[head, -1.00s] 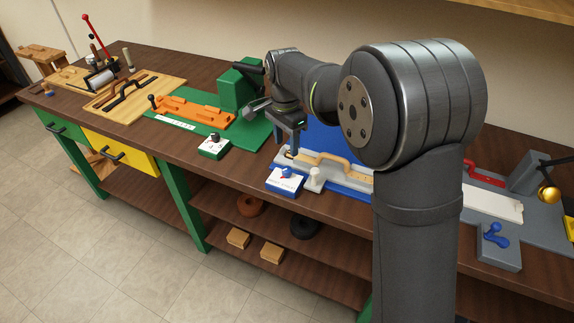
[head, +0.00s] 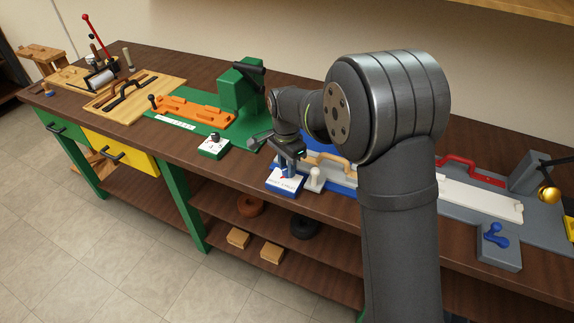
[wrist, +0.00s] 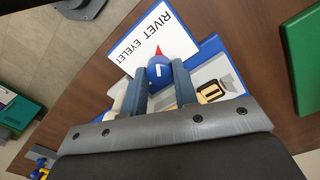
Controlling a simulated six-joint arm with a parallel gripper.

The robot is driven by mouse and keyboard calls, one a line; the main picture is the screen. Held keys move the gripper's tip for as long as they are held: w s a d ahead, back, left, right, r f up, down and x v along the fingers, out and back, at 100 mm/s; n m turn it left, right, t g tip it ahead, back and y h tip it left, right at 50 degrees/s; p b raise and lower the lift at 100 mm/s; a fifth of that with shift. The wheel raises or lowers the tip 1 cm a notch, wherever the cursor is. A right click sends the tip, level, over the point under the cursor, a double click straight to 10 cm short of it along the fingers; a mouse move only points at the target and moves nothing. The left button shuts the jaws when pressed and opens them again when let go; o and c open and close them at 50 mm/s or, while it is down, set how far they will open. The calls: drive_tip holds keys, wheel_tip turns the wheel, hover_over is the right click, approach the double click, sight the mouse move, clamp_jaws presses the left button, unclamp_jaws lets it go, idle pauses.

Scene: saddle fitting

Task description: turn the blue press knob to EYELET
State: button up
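The blue press knob (wrist: 158,69) has a white mark and a red pointer (wrist: 158,51). It sits at the edge of a white label plate (wrist: 150,38) reading RIVET and EYELET. The pointer faces the label, roughly between the two words; I cannot tell exactly which it marks. My gripper (wrist: 160,72) has one finger on each side of the knob, very close to it. Whether the fingers press on it is not clear. In the head view my gripper (head: 288,168) is down over the blue box with the white label (head: 284,184), hiding most of the knob.
A pale knob post (head: 315,178) stands right beside the box. A tan handle (head: 328,160) lies behind it on the blue station. A green station with a small dial box (head: 214,148) is to the left. A grey station with a blue lever (head: 495,236) is to the right.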

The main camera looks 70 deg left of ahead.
drive_tip(key=c, duration=0.4)
drive_tip(key=n, duration=0.5)
drive_tip(key=shift+n, duration=0.3)
drive_tip(key=n, duration=0.4)
drive_tip(key=shift+s+n, duration=0.1)
drive_tip(key=shift+n, duration=2)
drive_tip(key=o, duration=1)
